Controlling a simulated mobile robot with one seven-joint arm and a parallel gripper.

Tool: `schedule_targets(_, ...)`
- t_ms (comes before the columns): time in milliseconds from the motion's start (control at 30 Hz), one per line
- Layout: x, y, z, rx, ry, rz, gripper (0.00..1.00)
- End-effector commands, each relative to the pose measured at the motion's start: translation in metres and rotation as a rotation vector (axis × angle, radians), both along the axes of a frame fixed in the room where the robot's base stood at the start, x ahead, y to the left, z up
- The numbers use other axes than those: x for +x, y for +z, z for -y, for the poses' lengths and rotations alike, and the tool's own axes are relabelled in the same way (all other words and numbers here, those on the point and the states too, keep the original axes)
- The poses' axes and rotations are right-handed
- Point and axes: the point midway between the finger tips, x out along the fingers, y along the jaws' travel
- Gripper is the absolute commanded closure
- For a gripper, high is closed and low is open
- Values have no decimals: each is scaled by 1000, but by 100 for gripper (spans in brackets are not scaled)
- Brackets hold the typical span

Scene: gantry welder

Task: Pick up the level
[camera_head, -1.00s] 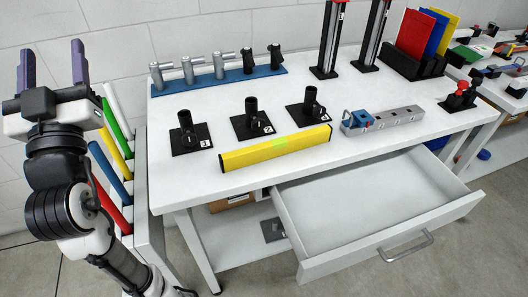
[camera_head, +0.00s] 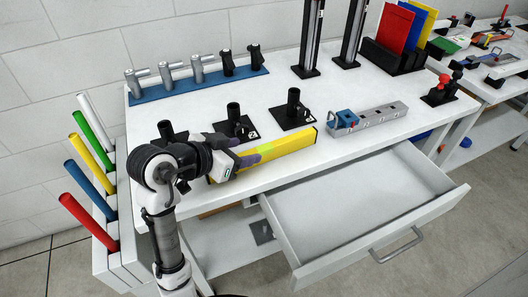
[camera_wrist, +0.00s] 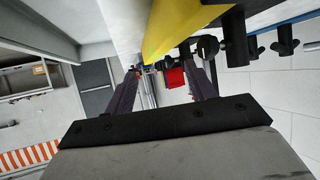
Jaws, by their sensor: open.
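The level is a long yellow bar (camera_head: 287,146) with a green patch, lying along the front of the white workbench. My gripper (camera_head: 242,149) is at its left half in the head view, with its purple-grey fingers apart and pointing right. My arm and gripper cover part of the level's left half. In the wrist view the level (camera_wrist: 183,22) shows at the top, above the open fingers (camera_wrist: 165,75). Nothing is seen held between the fingers. I cannot tell whether a finger touches the level.
Black numbered stands (camera_head: 234,124) stand just behind the level. A grey block with a blue clamp (camera_head: 367,119) lies to its right. An open drawer (camera_head: 362,205) juts out in front. A rack with coloured tubes (camera_head: 112,233) stands at the left.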

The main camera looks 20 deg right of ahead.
Motion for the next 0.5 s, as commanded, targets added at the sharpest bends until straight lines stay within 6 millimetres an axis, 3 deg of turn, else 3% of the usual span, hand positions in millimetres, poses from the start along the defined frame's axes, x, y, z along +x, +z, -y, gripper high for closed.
schedule_targets(267,7,-10,19,-1,0,-1,45)
schedule_targets(500,17,-27,48,-1,1,-2,45)
